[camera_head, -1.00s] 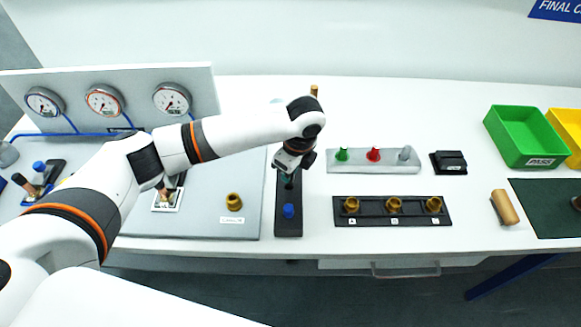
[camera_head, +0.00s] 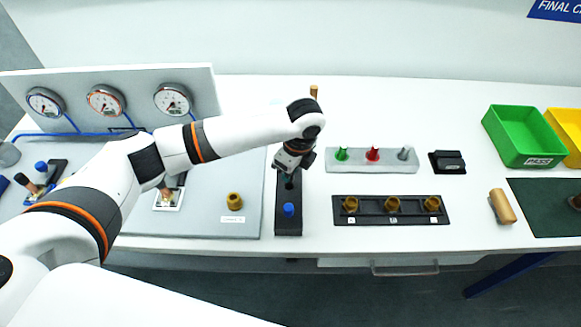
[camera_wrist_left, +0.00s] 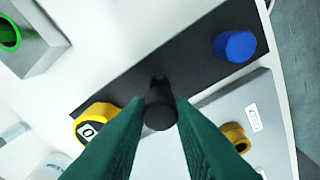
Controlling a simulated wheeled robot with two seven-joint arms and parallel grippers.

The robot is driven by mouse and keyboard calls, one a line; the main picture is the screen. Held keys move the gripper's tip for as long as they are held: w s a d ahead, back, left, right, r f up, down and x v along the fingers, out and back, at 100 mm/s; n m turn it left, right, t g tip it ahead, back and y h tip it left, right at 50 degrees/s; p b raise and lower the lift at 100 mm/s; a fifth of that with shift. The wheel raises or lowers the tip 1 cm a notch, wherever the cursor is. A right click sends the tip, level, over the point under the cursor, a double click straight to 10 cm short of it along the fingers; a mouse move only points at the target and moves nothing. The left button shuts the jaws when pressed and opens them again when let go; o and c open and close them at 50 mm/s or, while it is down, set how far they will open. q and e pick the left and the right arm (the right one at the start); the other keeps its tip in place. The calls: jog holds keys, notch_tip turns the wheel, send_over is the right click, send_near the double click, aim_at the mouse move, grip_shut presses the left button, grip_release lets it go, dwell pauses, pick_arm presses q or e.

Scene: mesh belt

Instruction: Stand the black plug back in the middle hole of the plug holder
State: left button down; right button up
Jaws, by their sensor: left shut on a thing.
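The plug holder (camera_head: 289,228) is a long black bar in front of my left arm, with a blue plug (camera_head: 289,209) standing near its front end. The bar (camera_wrist_left: 200,68) and blue plug (camera_wrist_left: 235,46) also show in the left wrist view. My left gripper (camera_head: 289,174) is over the middle of the bar. Its green fingers are shut on the black plug (camera_wrist_left: 160,112), which appears upright, over the bar's middle. My right gripper is not in view.
A yellow part (camera_wrist_left: 93,120) sits at the bar's far end. A grey panel with a brass fitting (camera_head: 235,201) lies to the left. To the right are a grey rack (camera_head: 375,167) with coloured plugs and a black tray (camera_head: 392,219) with brass fittings.

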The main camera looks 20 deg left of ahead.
pick_arm(q)
jog(key=shift+f, duration=1.4)
jog(key=c, duration=1.1)
grip_release()
jog(key=shift+c, duration=0.2)
notch_tip(320, 180, up, 12)
jog(key=d+b, duration=0.2)
jog(key=shift+s, duration=0.3)
jog(key=shift+f, duration=0.15)
